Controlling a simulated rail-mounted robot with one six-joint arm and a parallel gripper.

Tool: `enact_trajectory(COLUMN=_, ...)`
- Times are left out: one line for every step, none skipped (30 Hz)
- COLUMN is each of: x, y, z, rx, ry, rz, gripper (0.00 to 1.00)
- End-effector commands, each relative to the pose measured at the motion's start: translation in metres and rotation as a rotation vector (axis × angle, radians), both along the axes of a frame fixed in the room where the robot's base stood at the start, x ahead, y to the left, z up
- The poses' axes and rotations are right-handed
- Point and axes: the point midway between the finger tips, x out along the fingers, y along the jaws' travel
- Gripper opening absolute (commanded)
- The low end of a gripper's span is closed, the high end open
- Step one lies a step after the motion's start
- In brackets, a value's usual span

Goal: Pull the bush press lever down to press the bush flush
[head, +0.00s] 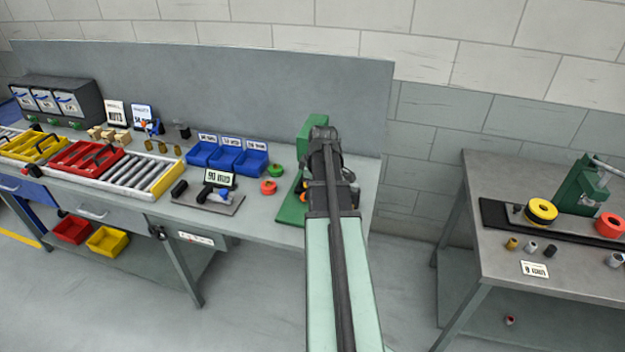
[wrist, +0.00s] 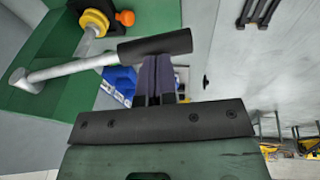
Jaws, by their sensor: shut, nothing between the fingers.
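The green press (head: 314,124) stands at the right end of the long workbench, mostly hidden behind my arm in the head view. In the wrist view its green body (wrist: 30,70) fills the upper left. Its lever is a silver rod (wrist: 75,68) ending in a black handle grip (wrist: 155,45). A yellow ring (wrist: 94,20) and an orange knob (wrist: 125,18) show behind the rod. My gripper (wrist: 159,62) is shut and empty, its fingertips right at the black grip; I cannot tell whether they touch it. The bush cannot be made out.
A second green press (head: 582,185) stands on the right table beside a yellow ring (head: 541,210) and a red ring (head: 609,225). Blue bins (head: 228,157), red and green knobs and a grey plate (head: 228,208) lie left of my arm. Open floor separates the benches.

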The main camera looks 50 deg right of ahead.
Motion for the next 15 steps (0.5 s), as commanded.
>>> enact_trajectory(x=-0.002, y=0.004, z=0.022, rx=0.000, ry=-0.001, rz=0.002, gripper=0.00)
enact_trajectory(x=-0.003, y=0.007, z=0.029, rx=0.000, ry=-0.001, rz=0.004, gripper=0.00)
enact_trajectory(x=-0.005, y=0.009, z=0.041, rx=0.000, ry=-0.002, rz=0.005, gripper=0.00)
enact_trajectory(x=-0.008, y=0.010, z=0.049, rx=0.000, ry=-0.002, rz=0.005, gripper=0.00)
enact_trajectory(x=-0.010, y=0.011, z=0.058, rx=0.000, ry=-0.002, rz=0.004, gripper=0.00)
enact_trajectory(x=-0.014, y=0.013, z=0.070, rx=0.000, ry=-0.002, rz=0.004, gripper=0.00)
enact_trajectory(x=-0.016, y=0.015, z=0.078, rx=0.000, ry=-0.002, rz=0.004, gripper=0.00)
enact_trajectory(x=-0.018, y=0.016, z=0.086, rx=0.000, ry=-0.002, rz=0.004, gripper=0.00)
enact_trajectory(x=-0.022, y=0.018, z=0.096, rx=0.000, ry=-0.002, rz=0.004, gripper=0.00)
enact_trajectory(x=-0.024, y=0.019, z=0.102, rx=0.000, ry=-0.002, rz=0.004, gripper=0.00)
enact_trajectory(x=-0.025, y=0.020, z=0.108, rx=0.000, ry=-0.002, rz=0.005, gripper=0.00)
enact_trajectory(x=-0.028, y=0.021, z=0.113, rx=0.000, ry=-0.002, rz=0.005, gripper=0.00)
enact_trajectory(x=-0.029, y=0.021, z=0.116, rx=0.000, ry=-0.002, rz=0.005, gripper=0.00)
enact_trajectory(x=-0.030, y=0.022, z=0.118, rx=0.000, ry=-0.003, rz=0.006, gripper=0.00)
enact_trajectory(x=-0.031, y=0.022, z=0.120, rx=0.000, ry=-0.003, rz=0.006, gripper=0.00)
